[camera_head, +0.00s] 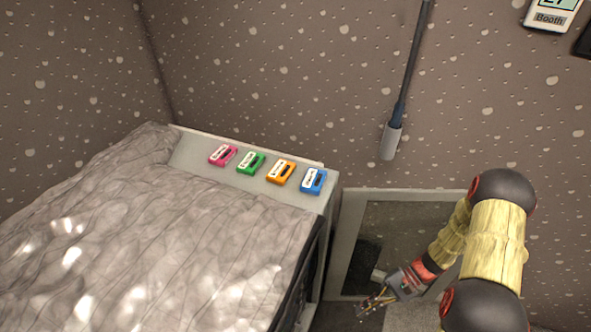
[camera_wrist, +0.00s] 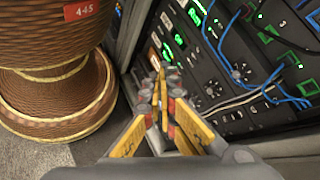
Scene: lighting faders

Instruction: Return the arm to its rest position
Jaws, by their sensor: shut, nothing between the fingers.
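My gripper (camera_head: 371,303) is at the lower right of the head view, low beside the console's right side and well away from the faders. In the wrist view my gripper (camera_wrist: 160,75) points forward with its yellow fingers together and nothing between them. My arm comes in from the right edge of the head view, bent, with the hand hanging low. The pink fader (camera_head: 222,155), green fader (camera_head: 250,163), orange fader (camera_head: 281,173) and blue fader (camera_head: 313,181) sit in a row on the console's pale back strip.
A grey crumpled cover (camera_head: 150,225) spreads over the console. A rack with green lights and blue cables (camera_wrist: 235,65) is close on the wrist view's right. A brown woven round object (camera_wrist: 55,40) stands at left. A microphone-like rod (camera_head: 393,130) hangs by the wall.

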